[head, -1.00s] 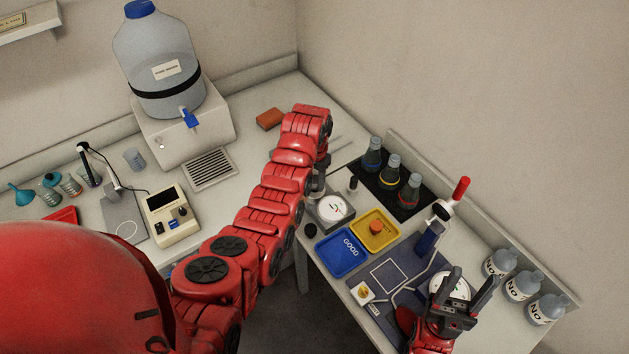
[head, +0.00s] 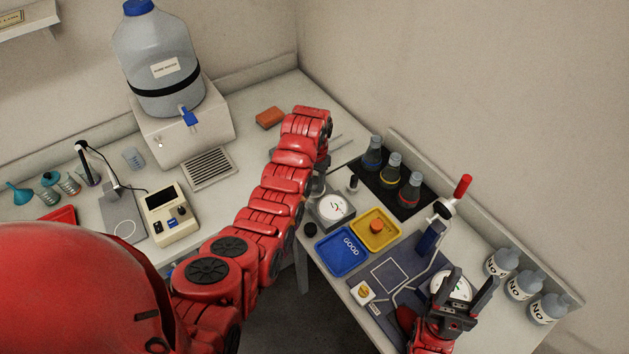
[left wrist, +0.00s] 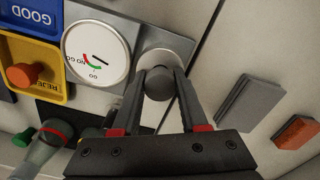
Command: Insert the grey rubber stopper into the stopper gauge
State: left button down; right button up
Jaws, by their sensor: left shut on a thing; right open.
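The grey rubber stopper (left wrist: 158,84) is between the fingertips of my left gripper (left wrist: 159,76) in the left wrist view, with a finger on each side. It lines up with the round metal seat of the stopper gauge (left wrist: 125,28). I cannot tell how deep it sits or whether it touches the seat. The gauge's white dial (left wrist: 95,52) is beside it, and also shows in the head view (head: 333,208). My left arm mostly hides the seat and left gripper there. My right gripper (head: 472,284) is open and empty at the lower right.
A blue GOOD tray (head: 342,252) and yellow REJECT tray (head: 362,222) with an orange stopper (head: 376,227) stand by the gauge. A dark round piece (head: 311,229) lies near the table edge. Flasks (head: 391,168) stand behind. A red-handled press (head: 433,236) is by my right gripper.

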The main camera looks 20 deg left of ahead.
pick_arm(q)
jog(key=shift+f, duration=0.3)
grip_release()
jog(key=shift+r, duration=0.15)
jog(key=shift+r+p, duration=0.4)
jog(key=shift+r, duration=2.05)
jog(key=shift+r+p, duration=0.95)
jog(key=shift+r, duration=0.55)
jog(key=shift+f, duration=0.1)
